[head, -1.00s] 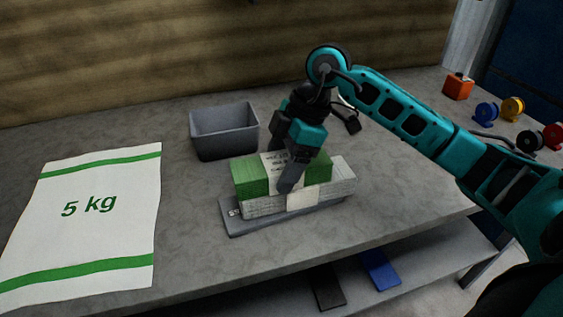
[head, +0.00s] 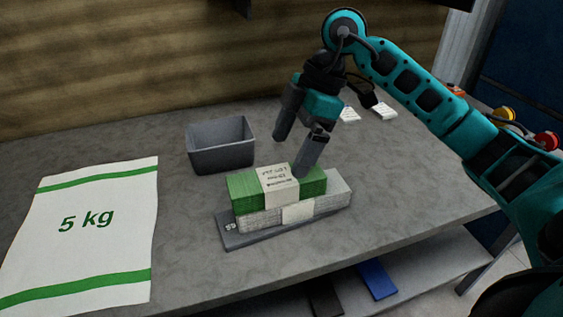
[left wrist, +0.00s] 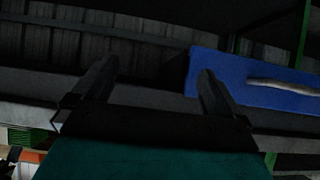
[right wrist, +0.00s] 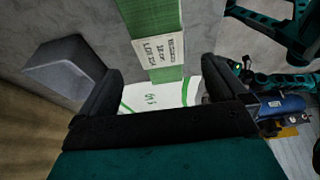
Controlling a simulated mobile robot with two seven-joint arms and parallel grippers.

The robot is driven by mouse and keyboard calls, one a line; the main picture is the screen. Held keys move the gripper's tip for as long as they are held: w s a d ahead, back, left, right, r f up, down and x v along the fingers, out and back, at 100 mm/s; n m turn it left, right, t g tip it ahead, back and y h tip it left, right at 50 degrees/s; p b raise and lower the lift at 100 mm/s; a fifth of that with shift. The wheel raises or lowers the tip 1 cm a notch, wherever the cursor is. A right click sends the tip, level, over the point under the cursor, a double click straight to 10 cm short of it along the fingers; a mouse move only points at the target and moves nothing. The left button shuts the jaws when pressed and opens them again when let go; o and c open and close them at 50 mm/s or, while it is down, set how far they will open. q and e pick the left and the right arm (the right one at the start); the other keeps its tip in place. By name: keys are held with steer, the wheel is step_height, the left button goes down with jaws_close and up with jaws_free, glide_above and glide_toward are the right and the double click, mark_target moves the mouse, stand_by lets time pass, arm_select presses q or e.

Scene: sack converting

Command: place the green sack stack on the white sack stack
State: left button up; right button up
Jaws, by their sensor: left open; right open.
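The green sack stack (head: 242,189), with a white printed band, lies on top of the white sack stack (head: 330,193). The white stack rests on a grey board (head: 233,236) on the table; its right end sticks out past the green one. My right gripper (head: 293,155) is open and empty just above the green stack, fingers spread and apart from it. In the right wrist view the green stack (right wrist: 152,15) shows beyond the open fingers. My left gripper (left wrist: 155,85) is open and empty in its own wrist view, away from the stacks.
A grey bin (head: 221,147) stands behind the stacks. A large white 5 kg sack (head: 88,225) lies flat at left. Small white pieces (head: 384,111) lie behind my right arm. A blue item (head: 377,279) lies on the lower shelf.

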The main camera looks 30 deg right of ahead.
steer(key=v, duration=0.3)
steer(key=shift+d+r, duration=0.3)
steer(key=shift+r, duration=0.35)
steer(key=shift+s, duration=0.1)
